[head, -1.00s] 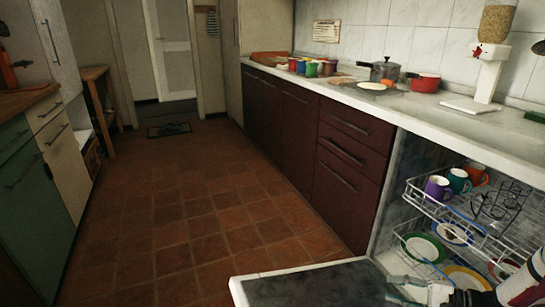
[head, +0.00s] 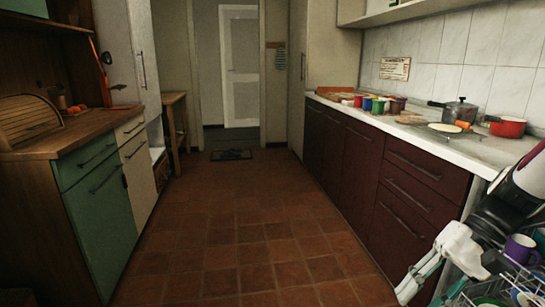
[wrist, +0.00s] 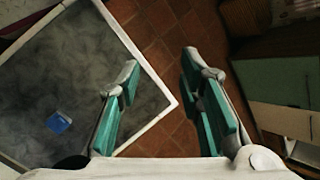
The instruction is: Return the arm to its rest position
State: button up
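My gripper (wrist: 160,85) is open in the wrist view, with its two green-padded fingers apart and nothing between them. Red-brown floor tiles show below and beyond the gap. In the head view my gripper (head: 428,285) is at the lower right, pointing down and left, in front of the drawers and beside the dishwasher rack. My arm reaches in from the right edge, and its upper links are out of view.
The open dishwasher door (wrist: 60,60) lies left of the fingers, with a blue item (wrist: 59,122) on it. A purple mug (head: 520,248) stands in the rack (head: 505,285). The counter (head: 450,148) holds pots and cups. The floor (head: 235,240) ahead is clear.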

jog(key=s+a+r+n+t+h, duration=0.1)
jog(key=s+a+r+n+h, duration=0.2)
jog(key=s, duration=0.7)
jog(key=s+a+r+n+t+h, duration=0.15)
jog(key=s+a+r+h, duration=0.3)
jog(key=s, duration=0.55)
notch_tip(320, 180, up, 30)
jog(key=t+p, duration=0.3)
jog(key=p, duration=2.6)
jog(key=shift+d, duration=0.4)
jog(key=shift+w+n+t, duration=0.1)
jog(key=shift+n+t, duration=0.15)
